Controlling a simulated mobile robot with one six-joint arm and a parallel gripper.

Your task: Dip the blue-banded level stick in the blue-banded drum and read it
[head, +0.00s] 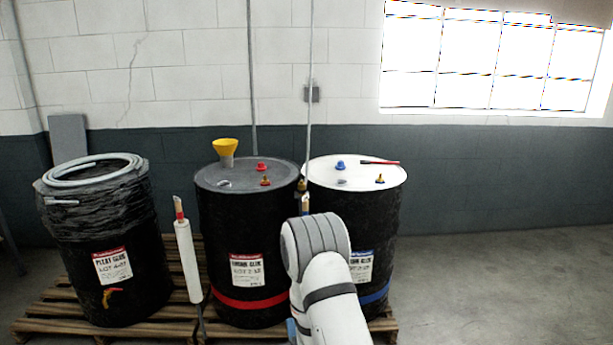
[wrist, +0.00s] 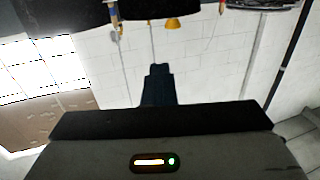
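The blue-banded drum (head: 377,296) is black with a pale lid and stands at the right of the pallet, partly behind my arm. A blue cap (head: 340,164) sits on its lid. In the head view a pale stick tip (head: 305,203) shows just above my arm, the rest hidden. In the wrist view a pale-tipped stick with blue on it (wrist: 114,14) is at the top edge, apart from my gripper. My gripper (wrist: 158,70) shows there as one dark shape; whether its fingers are apart is unclear. It is hidden in the head view.
The red-banded drum (head: 245,302) stands in the middle with a yellow funnel (head: 226,150) on top. A stick with a red band (head: 179,207) stands in a white tube left of it. A wrapped drum (head: 100,230) carries a coiled hose (head: 95,168). Floor at right (head: 500,260) is clear.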

